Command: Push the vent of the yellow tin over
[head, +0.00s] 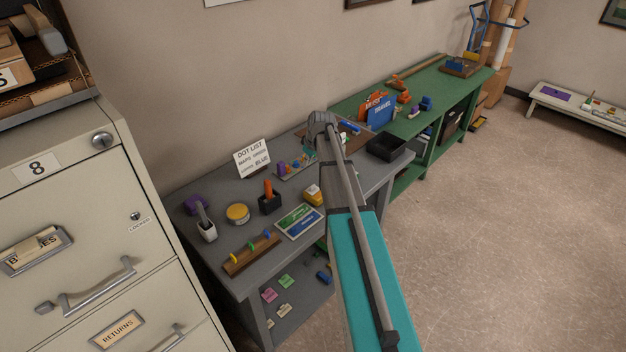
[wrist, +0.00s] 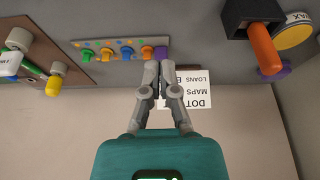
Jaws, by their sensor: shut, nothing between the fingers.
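A round yellow tin (head: 237,213) lies on the grey bench, left of the black holder. It also shows in the wrist view, cut by the top right edge, with a white WAX label (wrist: 294,31). I cannot make out a vent on it. My gripper (wrist: 157,84) is shut and empty in the wrist view, where the scene appears upside down. Its tips overlap the row of coloured knobs and the white card, well to the left of the tin there. In the head view my arm hides the gripper.
A black holder with an orange handle (head: 268,188) stands beside the tin. A white DOT LIST card (head: 251,158) stands behind it. A board of coloured knobs (head: 297,167), a white cup (head: 206,230) and a picture card (head: 299,221) are nearby. A filing cabinet (head: 75,205) borders the left.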

